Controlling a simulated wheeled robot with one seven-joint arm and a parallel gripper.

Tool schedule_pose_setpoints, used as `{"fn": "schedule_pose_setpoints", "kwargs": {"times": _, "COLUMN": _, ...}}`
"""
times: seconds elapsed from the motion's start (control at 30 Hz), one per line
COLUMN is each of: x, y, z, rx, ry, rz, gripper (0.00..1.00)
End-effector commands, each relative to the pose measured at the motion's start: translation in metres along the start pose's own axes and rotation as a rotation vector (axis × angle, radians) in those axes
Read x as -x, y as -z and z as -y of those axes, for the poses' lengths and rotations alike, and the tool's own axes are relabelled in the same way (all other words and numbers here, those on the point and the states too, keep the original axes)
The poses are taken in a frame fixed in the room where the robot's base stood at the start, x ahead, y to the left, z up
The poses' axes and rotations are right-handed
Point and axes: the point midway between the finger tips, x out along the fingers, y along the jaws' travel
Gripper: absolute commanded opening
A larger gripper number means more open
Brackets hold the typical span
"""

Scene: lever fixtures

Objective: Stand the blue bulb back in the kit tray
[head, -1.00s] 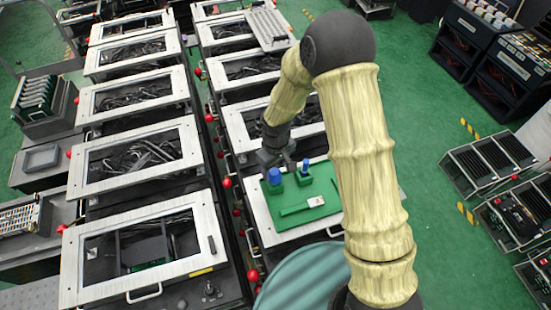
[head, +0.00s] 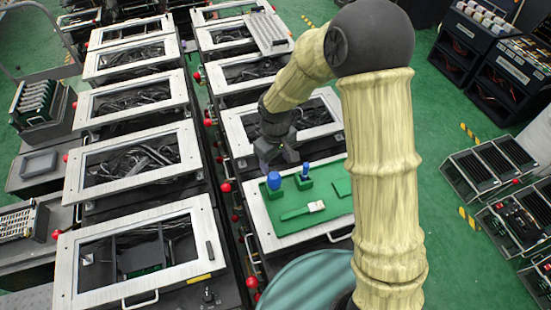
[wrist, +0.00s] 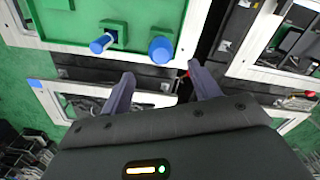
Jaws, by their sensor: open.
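The green kit tray (head: 330,222) lies on a white-framed bench top. A thick, rounded blue piece, which looks like the bulb (head: 274,181), is at its back left corner; it looks upright, but its base is unclear. It also shows in the wrist view (wrist: 161,50). A thinner blue piece (head: 306,168) stands in a green block to its right, also in the wrist view (wrist: 101,43). My gripper (wrist: 160,72) is open and empty, with the rounded blue piece just past the gap between its fingertips. In the head view my gripper (head: 277,163) is at the tray's back edge.
A green-handled tool with a white end (head: 302,210) lies flat on the tray. White-framed benches with dark openings (head: 137,252) stand in two rows, a narrow gap with red knobs (head: 226,187) between them.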

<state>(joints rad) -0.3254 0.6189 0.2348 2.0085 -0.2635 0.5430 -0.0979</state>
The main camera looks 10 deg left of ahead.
Motion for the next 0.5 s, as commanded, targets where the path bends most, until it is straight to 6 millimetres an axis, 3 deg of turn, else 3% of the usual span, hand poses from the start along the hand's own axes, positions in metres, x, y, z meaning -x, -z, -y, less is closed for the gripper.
{"fn": "schedule_pose_setpoints", "kwargs": {"times": 0.3, "x": 0.003, "y": -0.004, "z": -0.004, "rx": -0.015, "ry": -0.004, "rz": -0.004, "gripper": 0.62}}
{"fn": "schedule_pose_setpoints", "kwargs": {"times": 0.4, "x": 0.014, "y": -0.017, "z": -0.015, "rx": -0.068, "ry": -0.014, "rz": -0.016, "gripper": 0.62}}
{"fn": "schedule_pose_setpoints", "kwargs": {"times": 0.5, "x": 0.033, "y": -0.044, "z": -0.033, "rx": -0.167, "ry": -0.03, "rz": -0.037, "gripper": 0.62}}
